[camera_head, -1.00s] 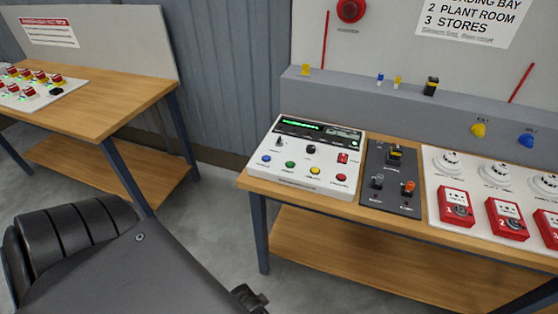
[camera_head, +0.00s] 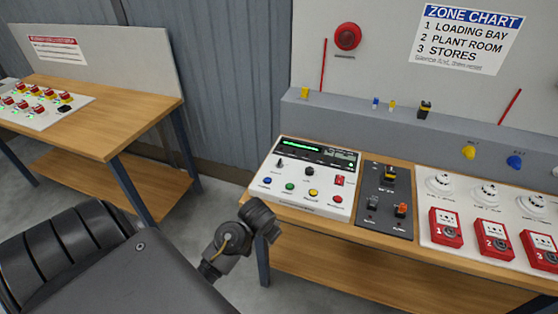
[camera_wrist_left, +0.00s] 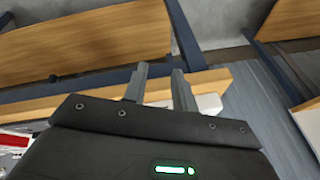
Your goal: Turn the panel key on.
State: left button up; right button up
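The white control panel (camera_head: 318,205) lies at the left end of the right-hand bench, with a lit green display and coloured buttons. A small dark upright switch (camera_head: 281,163) sits at its left and a black knob (camera_head: 309,171) at its middle. I cannot tell for sure which is the key, or its setting. In the head view a dark part of my left arm is just in front of the panel's left front corner; its fingers do not show there. In the left wrist view my left gripper (camera_wrist_left: 159,82) has its two fingers apart, empty. My right gripper is not in view.
A dark switch plate (camera_head: 386,202) adjoins the panel on the right, then red call points (camera_head: 445,227) and white detectors (camera_head: 439,183). A grey ledge (camera_head: 340,112) runs behind. Another bench (camera_head: 110,115) stands at left, with floor between.

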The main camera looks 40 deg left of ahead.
pick_arm(q)
jog(key=w+a+r+n, duration=0.1)
jog(key=w+a+r, duration=0.2)
jog(key=w, duration=0.3)
jog(key=w+a+r+n, duration=0.1)
jog(key=w+a+r, duration=0.2)
jog(key=w+a, duration=0.2)
jog(key=w+a+r+n, duration=0.1)
jog(key=w+a+r, duration=0.2)
jog(key=w, duration=0.4)
jog(key=shift+w+a+r, duration=0.1)
jog(key=shift+w+a, duration=0.1)
jog(key=shift+a, duration=0.5)
jog(key=n, duration=0.1)
send_near(280, 163)
jog(key=shift+h, duration=0.4)
jog(key=x, duration=0.5)
jog(key=a+p+x, duration=0.1)
jog(key=x, duration=0.1)
jog(key=shift+w+a+f, duration=0.1)
jog(key=shift+w+f, duration=0.1)
jog(key=shift+w, duration=0.15)
grip_shut()
